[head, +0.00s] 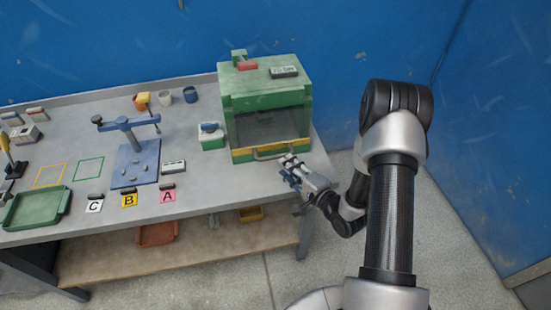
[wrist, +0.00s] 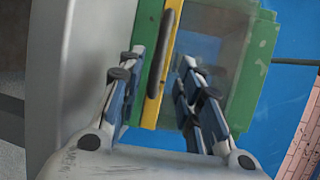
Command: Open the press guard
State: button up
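The green press (head: 265,85) stands at the right end of the bench. Its see-through guard (head: 268,125) is down across the front, with a yellow strip (head: 242,156) along its lower edge. A bar handle (head: 268,154) sits on this strip; it also shows as a dark bar in the wrist view (wrist: 154,80). My gripper (head: 287,162) is just in front of the handle's right end. In the wrist view my gripper (wrist: 161,57) is open, with the handle appearing between its fingers. I cannot tell whether they touch it.
A small green-and-white box (head: 211,138) stands left of the press. A blue stand (head: 136,160), a white device (head: 173,167) and cards A, B and C lie farther left. A green tray (head: 38,207) is at the far left. A blue wall (head: 330,50) rises behind.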

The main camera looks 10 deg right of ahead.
aim_at(277, 158)
jog(key=b+x, duration=0.1)
jog(key=x, duration=0.6)
jog(key=shift+w+a+f, duration=0.1)
jog(key=shift+w, duration=0.2)
jog(key=shift+c, duration=0.2)
grip_shut()
